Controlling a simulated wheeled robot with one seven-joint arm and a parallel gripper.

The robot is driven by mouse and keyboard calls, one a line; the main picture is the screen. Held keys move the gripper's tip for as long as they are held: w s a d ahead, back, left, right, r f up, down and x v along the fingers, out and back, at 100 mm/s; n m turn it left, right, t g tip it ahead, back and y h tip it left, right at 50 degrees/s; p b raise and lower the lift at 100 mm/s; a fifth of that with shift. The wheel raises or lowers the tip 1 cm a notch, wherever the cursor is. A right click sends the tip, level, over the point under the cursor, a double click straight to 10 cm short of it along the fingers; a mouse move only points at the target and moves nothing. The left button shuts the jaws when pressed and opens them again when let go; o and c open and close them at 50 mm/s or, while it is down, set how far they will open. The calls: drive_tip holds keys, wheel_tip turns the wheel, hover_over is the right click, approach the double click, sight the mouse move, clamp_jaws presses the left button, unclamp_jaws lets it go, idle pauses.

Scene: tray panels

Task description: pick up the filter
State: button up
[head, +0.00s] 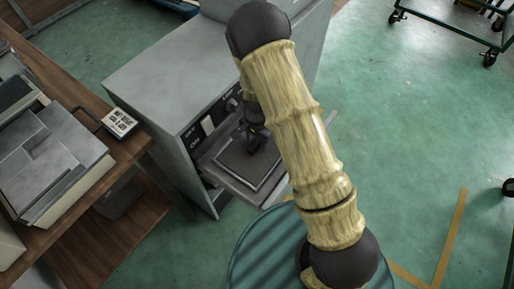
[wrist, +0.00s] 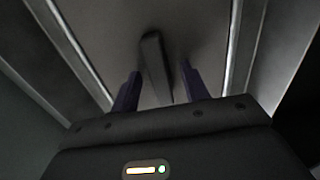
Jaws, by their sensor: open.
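A flat dark square panel, which looks like the filter (head: 236,165), lies in a pulled-out tray of the grey cabinet in the head view. In the wrist view a dark upright bar (wrist: 154,62), like a handle, stands up from the grey panel surface (wrist: 188,28). My gripper (wrist: 160,84) is open, with one purple finger on each side of this bar and gaps visible on both sides. In the head view my gripper (head: 256,140) is over the panel, and my arm partly covers it and the tray's right side.
The tray (head: 272,187) has raised edges and sticks out from the grey cabinet (head: 165,80). A wooden shelf (head: 135,150) with boxy equipment stands at left. A ribbed teal drum (head: 262,245) is below the tray. Green floor at right is mostly clear.

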sight(257, 142)
drive_tip(key=shift+f, duration=0.35)
clamp_jaws()
idle(0.3)
wheel_tip(257, 142, up, 10)
drive_tip(key=p, duration=0.2)
idle(0.3)
idle(0.7)
